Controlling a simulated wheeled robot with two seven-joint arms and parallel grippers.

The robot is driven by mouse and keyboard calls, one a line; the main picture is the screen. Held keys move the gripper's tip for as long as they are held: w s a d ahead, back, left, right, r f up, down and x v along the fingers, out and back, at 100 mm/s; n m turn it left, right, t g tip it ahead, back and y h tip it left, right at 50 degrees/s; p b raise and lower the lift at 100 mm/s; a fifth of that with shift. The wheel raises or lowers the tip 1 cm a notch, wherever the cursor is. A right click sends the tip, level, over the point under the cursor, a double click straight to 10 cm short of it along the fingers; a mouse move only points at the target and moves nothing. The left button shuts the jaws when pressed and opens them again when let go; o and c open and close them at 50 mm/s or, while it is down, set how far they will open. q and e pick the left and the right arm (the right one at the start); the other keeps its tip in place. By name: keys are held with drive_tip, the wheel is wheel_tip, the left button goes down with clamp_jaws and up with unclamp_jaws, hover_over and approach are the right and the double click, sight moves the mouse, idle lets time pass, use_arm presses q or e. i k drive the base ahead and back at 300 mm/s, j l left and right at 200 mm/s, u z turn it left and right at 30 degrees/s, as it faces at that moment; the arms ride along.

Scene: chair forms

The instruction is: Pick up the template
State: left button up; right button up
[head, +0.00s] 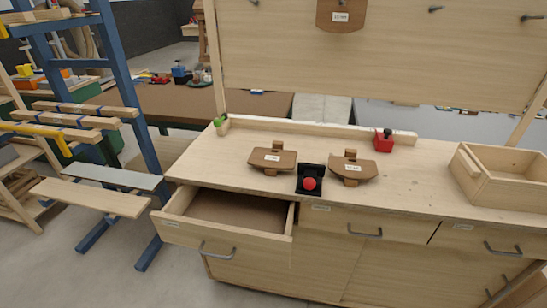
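Two brown wooden forms with white labels lie on the workbench, and I cannot tell which one the task calls the template. The left form (267,159) sits left of a small black box, and the right form (354,167) sits right of it. A third labelled brown form (340,14) hangs on the upright board at the top and is cut by the frame edge. The label text is too small to read surely. Neither of my grippers is in view.
The workbench (420,197) has an open, seemingly empty drawer (235,212) at left. On top are a black box (310,187) with a red knob, a red block (384,140) and a wooden tray (505,190). A blue rack (130,90) with boards stands left.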

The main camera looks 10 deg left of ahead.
sight(262, 157)
drive_tip(key=i+l+u, duration=0.15)
drive_tip(key=l+u, duration=0.2)
drive_tip(key=l, duration=0.35)
drive_tip(key=l+u, duration=0.3)
drive_tip(key=l, duration=0.4)
